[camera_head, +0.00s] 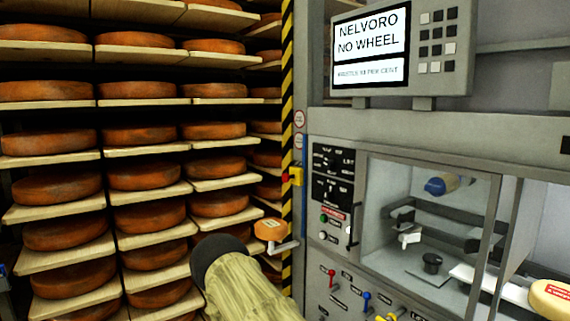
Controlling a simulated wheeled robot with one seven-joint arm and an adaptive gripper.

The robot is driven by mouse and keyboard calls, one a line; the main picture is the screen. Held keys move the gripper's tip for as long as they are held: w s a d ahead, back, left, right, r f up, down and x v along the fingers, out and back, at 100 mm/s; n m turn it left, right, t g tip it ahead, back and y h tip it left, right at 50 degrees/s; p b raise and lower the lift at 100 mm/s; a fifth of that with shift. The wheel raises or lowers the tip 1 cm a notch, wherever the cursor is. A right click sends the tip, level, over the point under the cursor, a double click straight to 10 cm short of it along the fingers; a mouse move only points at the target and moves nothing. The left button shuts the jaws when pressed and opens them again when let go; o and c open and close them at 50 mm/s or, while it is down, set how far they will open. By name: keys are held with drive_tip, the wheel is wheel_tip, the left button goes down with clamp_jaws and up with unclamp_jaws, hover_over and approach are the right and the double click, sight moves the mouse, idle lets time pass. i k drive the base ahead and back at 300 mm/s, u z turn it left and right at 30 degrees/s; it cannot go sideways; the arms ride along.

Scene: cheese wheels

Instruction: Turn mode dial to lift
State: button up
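The control panel stands right of the striped post. Its upper black plate (334,158) carries a small dial with white markings around it; a second black plate (333,190) with another small knob is just below. The markings are too small to read surely, so I cannot tell which knob is the mode dial or where it points. A large screen (371,45) above reads "NELVORO NO WHEEL". I see no gripper fingers in this view.
A khaki cloth-like shape (241,285) with a dark rounded end stands at the lower middle, before the shelves; I cannot tell what it is. Cheese racks (150,108) fill the left. Red (332,273) and blue (366,297) levers sit below the glazed bay (425,190).

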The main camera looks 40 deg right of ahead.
sight(328, 164)
drive_tip(key=z, duration=0.2)
drive_tip(key=i, duration=1.2)
drive_tip(key=z, duration=0.6)
